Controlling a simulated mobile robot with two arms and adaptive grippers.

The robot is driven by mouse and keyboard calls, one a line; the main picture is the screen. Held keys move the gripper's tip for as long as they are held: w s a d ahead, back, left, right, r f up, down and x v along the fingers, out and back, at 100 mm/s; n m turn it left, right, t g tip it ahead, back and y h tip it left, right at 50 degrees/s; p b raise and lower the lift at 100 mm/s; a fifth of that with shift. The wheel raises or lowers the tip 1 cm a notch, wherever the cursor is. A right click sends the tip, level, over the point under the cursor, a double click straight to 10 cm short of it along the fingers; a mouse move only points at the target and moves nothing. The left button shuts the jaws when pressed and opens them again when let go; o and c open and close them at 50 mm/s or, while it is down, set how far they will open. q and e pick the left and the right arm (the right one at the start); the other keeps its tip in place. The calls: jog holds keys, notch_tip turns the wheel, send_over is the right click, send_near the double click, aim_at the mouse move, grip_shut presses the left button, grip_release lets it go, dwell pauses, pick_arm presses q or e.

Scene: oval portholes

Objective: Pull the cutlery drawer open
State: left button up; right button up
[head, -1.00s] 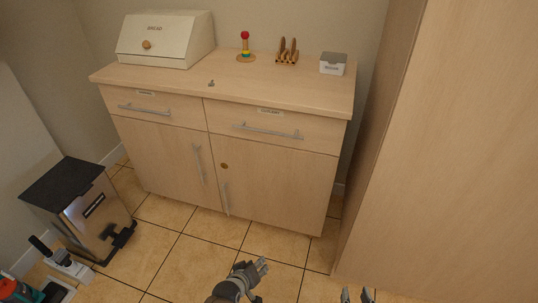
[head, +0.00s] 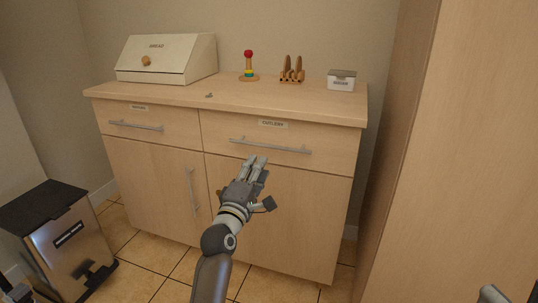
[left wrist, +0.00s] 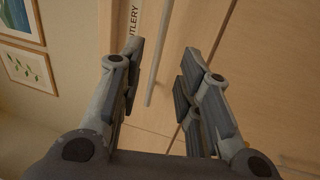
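The cutlery drawer (head: 330,137) is the upper right drawer of the wooden sideboard, with a "CUTLERY" label (head: 273,124) and a long silver bar handle (head: 272,145). It looks shut. My left gripper (head: 257,160) is just below the handle's left part in the head view, with its fingers pointing up toward it. In the left wrist view, the fingers (left wrist: 157,75) are apart with nothing between them at the tips, and the handle (left wrist: 158,50) runs ahead between them. My right gripper (head: 490,293) shows only a small part at the bottom right edge.
A metal bin (head: 65,250) stands at the left. A tall wooden cabinet (head: 455,150) closes off the right.

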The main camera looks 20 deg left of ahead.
aim_at(269, 146)
pick_arm(q)
jog(key=w+b, duration=0.1)
jog(key=w, duration=0.2)
jog(key=w+r+b, duration=0.1)
jog(key=w, duration=0.2)
jog(key=w+b, duration=0.1)
jog(key=w, duration=0.3)
jog(key=shift+d+r, duration=0.2)
jog(key=shift+r, duration=0.2)
jog(key=shift+w, duration=0.15)
jog(key=shift+r, duration=0.1)
grip_shut()
